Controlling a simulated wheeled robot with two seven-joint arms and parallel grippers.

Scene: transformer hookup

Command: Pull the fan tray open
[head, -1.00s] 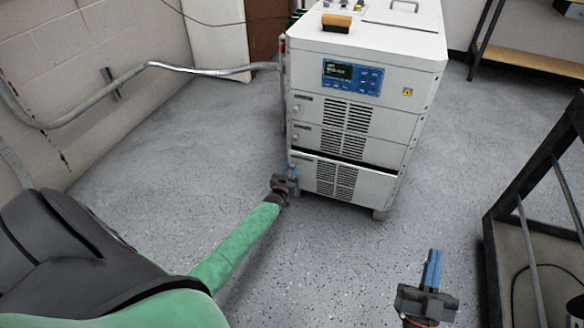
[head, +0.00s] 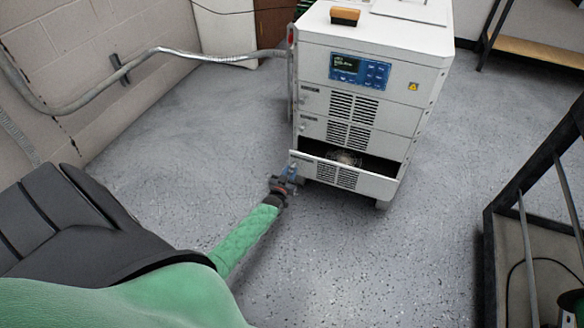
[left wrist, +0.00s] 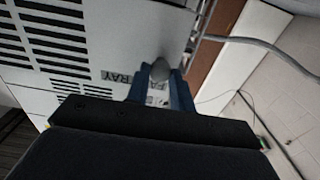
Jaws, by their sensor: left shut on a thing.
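The fan tray (head: 365,182) is the lowest drawer of the white cabinet (head: 365,85). It stands partly pulled out, with a dark gap above its front and a round fan (head: 345,159) visible inside. My left gripper (head: 290,175) is at the left end of the tray front. In the left wrist view the blue fingers (left wrist: 163,85) are shut around a grey knob (left wrist: 161,70) beside lettering that ends in "TRAY". The tray front partly hides the fan. My right gripper is not in view.
Two vented panels above the tray are closed. A conduit (head: 160,52) runs along the left wall to the cabinet. A dark-framed rack (head: 520,200) stands at the right. The floor in front of the tray is clear.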

